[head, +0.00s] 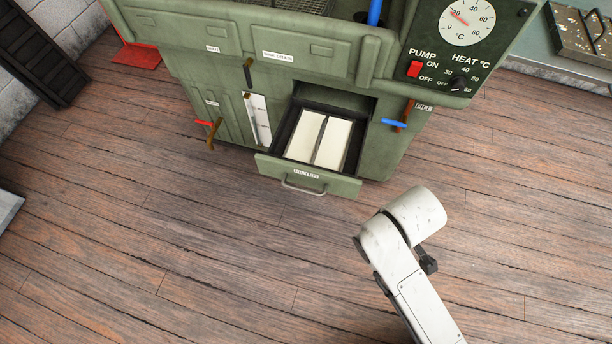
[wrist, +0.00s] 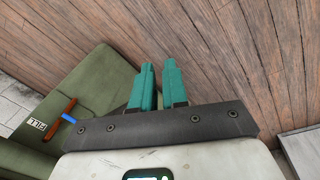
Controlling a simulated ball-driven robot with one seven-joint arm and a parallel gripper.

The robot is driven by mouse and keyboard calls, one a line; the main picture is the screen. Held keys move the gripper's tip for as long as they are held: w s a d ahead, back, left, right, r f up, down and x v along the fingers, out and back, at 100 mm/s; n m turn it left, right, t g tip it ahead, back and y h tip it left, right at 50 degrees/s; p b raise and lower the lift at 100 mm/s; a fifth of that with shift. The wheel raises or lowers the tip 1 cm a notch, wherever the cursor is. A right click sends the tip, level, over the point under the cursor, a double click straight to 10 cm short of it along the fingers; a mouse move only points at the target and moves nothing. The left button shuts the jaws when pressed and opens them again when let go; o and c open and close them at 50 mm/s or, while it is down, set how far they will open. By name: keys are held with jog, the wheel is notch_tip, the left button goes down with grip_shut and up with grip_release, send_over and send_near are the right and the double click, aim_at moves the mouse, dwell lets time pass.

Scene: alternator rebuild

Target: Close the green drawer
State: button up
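The green drawer (head: 265,163) is pulled out from the lower front of the green machine in the head view. Its front carries a small label and a grey bar handle (head: 303,189). Inside lie two cream, flat-topped items (head: 320,138) side by side. In the wrist view my gripper (wrist: 157,68) has two teal fingers with a narrow gap between them and nothing held. It points over bare floor beside the machine. The drawer does not show there. In the head view my arm is right of and in front of the drawer, apart from it; my fingers are not clearly seen.
The green machine (head: 225,75) has red and blue valve handles; the blue one (head: 394,123) juts out right of the drawer, and also shows in the wrist view (wrist: 69,118). The wooden floor (head: 170,220) before the drawer is clear. A bench (head: 540,62) stands at upper right.

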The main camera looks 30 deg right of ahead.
jog(key=w+a+n+h+p, duration=0.1)
jog(key=w+a+n, duration=0.1)
jog(key=n, duration=0.1)
jog(key=w+a+n+h+p, duration=0.1)
jog(key=w+a+n, duration=0.1)
jog(key=w+n, duration=0.1)
jog(key=w+a+n+t+h+p, duration=0.1)
jog(key=w+a+n, duration=0.1)
jog(key=n, duration=0.2)
jog(key=shift+w+r+n, duration=0.25)
jog(key=shift+w+n, duration=0.05)
jog(key=shift+w, duration=0.05)
grip_shut()
jog(key=n+t+h+p, duration=0.2)
jog(key=n+t+p, duration=0.15)
jog(key=n, duration=0.95)
send_near(309, 172)
jog(key=s+a+r, duration=0.1)
jog(key=s+a, duration=0.4)
jog(key=s, duration=0.1)
jog(key=shift+t, duration=0.45)
jog(key=shift+w+d+f+b, duration=0.5)
jog(key=shift+w+d+f, duration=0.65)
jog(key=shift+w+d, duration=0.2)
jog(key=shift+w+d+f+b, duration=0.5)
jog(key=shift+w+d+f, duration=0.7)
jog(key=shift+w, duration=0.25)
jog(key=shift+w+d+f+b, duration=0.5)
jog(key=shift+w+d+f, duration=0.55)
jog(key=shift+w+d, duration=0.35)
